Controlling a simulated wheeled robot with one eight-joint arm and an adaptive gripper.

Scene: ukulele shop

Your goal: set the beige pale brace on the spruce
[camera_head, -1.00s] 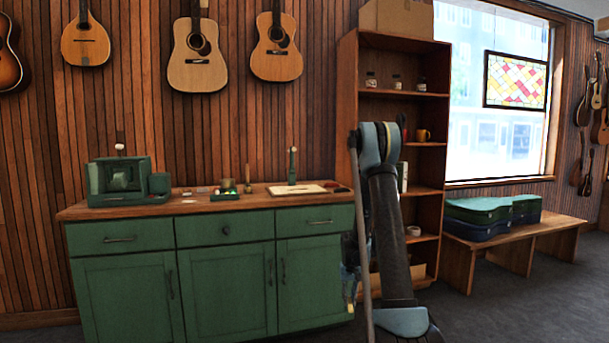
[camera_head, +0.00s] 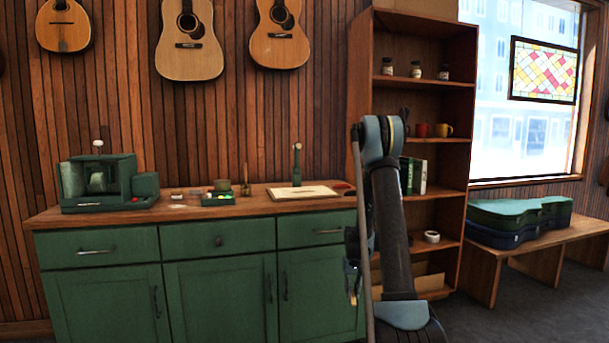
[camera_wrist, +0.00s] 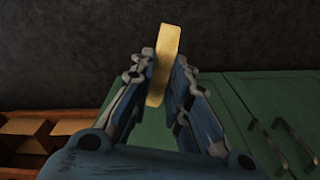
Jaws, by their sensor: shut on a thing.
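My gripper (camera_wrist: 161,95) is shut on a beige pale brace (camera_wrist: 165,55), a short yellowish bar that sticks out past the fingertips in the wrist view. In the head view my gripper (camera_head: 352,283) is mostly hidden beside my arm, in front of the right end of the green cabinet. A pale flat panel (camera_head: 310,192), which looks like the spruce, lies on the wooden counter toward its right end. A green upright tool stands at its back edge. My gripper is below counter height and apart from the panel.
The green cabinet (camera_head: 219,292) carries the wooden counter (camera_head: 255,203). A green machine (camera_head: 108,185) and a small green tray (camera_head: 217,199) stand on it. A tall shelf (camera_head: 455,180) stands to the right, beside a bench (camera_head: 548,240) with instrument cases. Dark floor shows at the lower right.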

